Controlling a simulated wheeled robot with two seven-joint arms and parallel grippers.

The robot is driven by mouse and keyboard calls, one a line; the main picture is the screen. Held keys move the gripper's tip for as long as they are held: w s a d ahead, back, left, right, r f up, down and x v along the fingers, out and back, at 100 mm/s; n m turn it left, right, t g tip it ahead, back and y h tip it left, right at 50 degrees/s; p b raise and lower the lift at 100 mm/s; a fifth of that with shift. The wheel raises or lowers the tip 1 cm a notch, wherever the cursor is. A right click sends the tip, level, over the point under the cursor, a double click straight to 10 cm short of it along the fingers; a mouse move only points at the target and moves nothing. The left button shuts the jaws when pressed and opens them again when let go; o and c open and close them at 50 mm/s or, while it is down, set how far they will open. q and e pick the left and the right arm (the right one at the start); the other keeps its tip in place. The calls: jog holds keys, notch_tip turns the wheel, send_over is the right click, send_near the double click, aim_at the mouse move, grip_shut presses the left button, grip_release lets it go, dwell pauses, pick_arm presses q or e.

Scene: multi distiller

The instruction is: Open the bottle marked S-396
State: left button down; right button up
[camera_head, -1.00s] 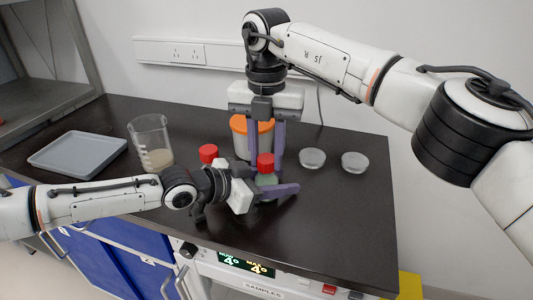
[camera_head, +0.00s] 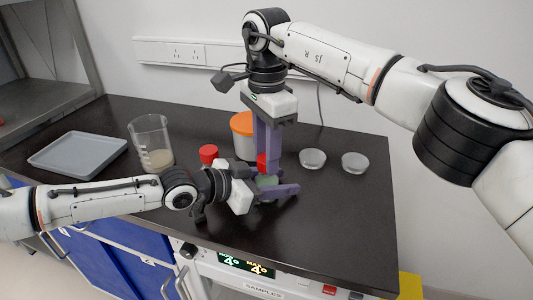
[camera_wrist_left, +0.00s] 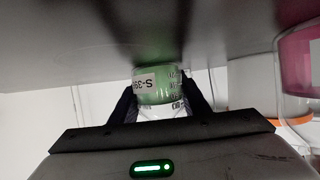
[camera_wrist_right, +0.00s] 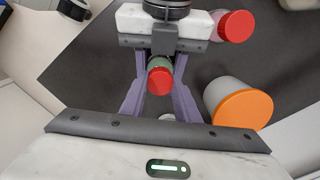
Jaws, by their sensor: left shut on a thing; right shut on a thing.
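The bottle marked S-396 (camera_wrist_left: 155,90) has green contents and a label reading about "S-39" in the left wrist view. My left gripper (camera_head: 272,190) is shut around its body from the left, near the table. The bottle's red cap (camera_wrist_right: 160,80) is on top of it in the right wrist view; in the head view the cap (camera_head: 262,162) is partly hidden by a finger. My right gripper (camera_head: 265,165) points down from above, with its purple fingers shut on the red cap. I cannot tell whether the cap has turned.
A second red-capped bottle (camera_head: 208,153) stands just left, close to my left wrist. A jar with an orange lid (camera_head: 242,125) stands behind. A beaker (camera_head: 150,142), a grey tray (camera_head: 78,152) and two glass dishes (camera_head: 312,158) are also on the table. The right front is clear.

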jog(key=n, duration=0.4)
jog(key=shift+n, duration=0.3)
jog(key=n, duration=0.4)
jog(key=shift+r, duration=0.2)
jog(key=shift+r, duration=0.9)
jog(key=shift+r, duration=0.15)
jog(key=shift+r, duration=1.9)
pick_arm(q)
jog(key=c, duration=0.9)
grip_release()
